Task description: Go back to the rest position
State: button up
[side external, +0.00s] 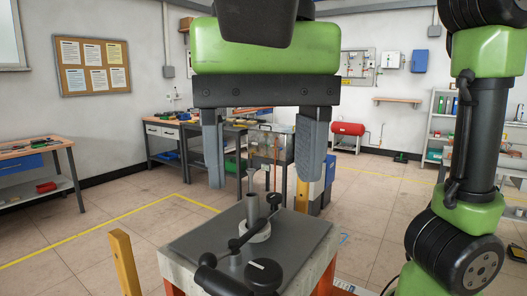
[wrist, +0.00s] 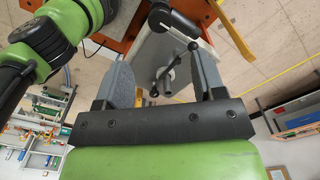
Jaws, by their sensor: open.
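My gripper (side external: 262,155) is open and empty in the side external view, with its two grey fingers wide apart and pointing down. It hangs above and a little nearer the camera than the induction heater (side external: 292,243), a grey-topped stand carrying a post with a ring and black handles. Nothing is between the fingers; the heater's post (side external: 252,207) stands below them. In the wrist view my gripper (wrist: 160,82) also shows open, with the heater's post and black lever (wrist: 176,66) seen beyond the gap.
A wooden post (side external: 126,262) rises at the stand's front left. Workbenches with tools (side external: 205,125) stand along the back wall, and another bench (side external: 35,150) is at left. A shelf (side external: 440,125) and a red tank (side external: 347,129) are at the back right.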

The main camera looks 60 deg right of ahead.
dwell(0.4)
jog(key=s+d+f+n+t+y, duration=0.1)
jog(key=d+f+n+t, duration=0.4)
jog(key=d, duration=0.7)
jog(key=shift+d+f+t+y, duration=0.15)
jog(key=shift+f+t+y, duration=0.45)
jog(key=shift+t, duration=0.5)
